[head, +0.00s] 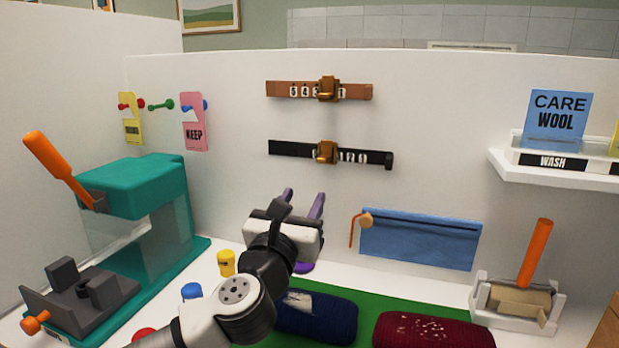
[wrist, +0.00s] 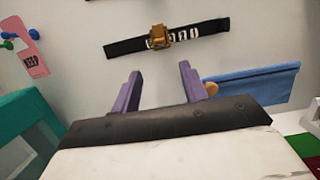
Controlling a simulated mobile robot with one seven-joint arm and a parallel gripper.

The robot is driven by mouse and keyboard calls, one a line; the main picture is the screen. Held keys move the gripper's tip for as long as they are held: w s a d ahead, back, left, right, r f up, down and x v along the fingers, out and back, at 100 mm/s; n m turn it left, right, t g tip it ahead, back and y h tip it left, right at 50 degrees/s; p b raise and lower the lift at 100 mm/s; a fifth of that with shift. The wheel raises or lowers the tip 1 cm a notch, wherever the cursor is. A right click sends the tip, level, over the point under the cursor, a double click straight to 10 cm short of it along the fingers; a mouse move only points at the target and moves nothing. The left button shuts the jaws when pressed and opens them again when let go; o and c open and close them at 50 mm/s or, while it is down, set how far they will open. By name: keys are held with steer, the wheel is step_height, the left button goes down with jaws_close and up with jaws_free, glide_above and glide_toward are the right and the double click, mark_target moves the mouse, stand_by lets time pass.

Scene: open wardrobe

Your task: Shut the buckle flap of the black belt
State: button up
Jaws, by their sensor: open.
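The black belt (head: 290,149) is fixed across the white back wall, below a brown belt. Its brass buckle (head: 326,152) sits near the belt's middle, with white characters beside it. The black belt also shows in the wrist view (wrist: 127,46), with the buckle (wrist: 160,38) near the top. The buckle's flap is too small to tell its exact position. My gripper (head: 302,198) has purple fingers and is below the buckle, apart from it. In the wrist view my gripper (wrist: 160,84) is open and empty, its fingers pointing up towards the belt.
The brown belt (head: 284,89) hangs above. A blue pouch (head: 418,242) with an orange-knobbed cord is right of my gripper. A teal press (head: 150,190) with an orange lever stands left. Folded knits (head: 435,331) lie below.

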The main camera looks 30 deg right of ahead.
mark_target(323, 162)
step_height(323, 162, up, 4)
steer(key=s+a+g+y+p, duration=0.2)
steer(key=p, duration=0.8)
steer(key=p+x, duration=0.4)
steer(key=x, duration=1)
steer(key=shift+a, duration=0.1)
jaws_close()
steer(key=shift+w+f+t+b, duration=0.1)
steer(key=shift+f+t+b, duration=0.25)
steer(key=shift+b, duration=0.9)
steer(key=h+b, duration=0.1)
steer(key=b, duration=0.1)
steer(key=shift+f+t+b, duration=0.1)
steer(key=shift+t+b, duration=0.15)
steer(key=shift+b, duration=0.05)
steer(key=shift+w, duration=0.1)
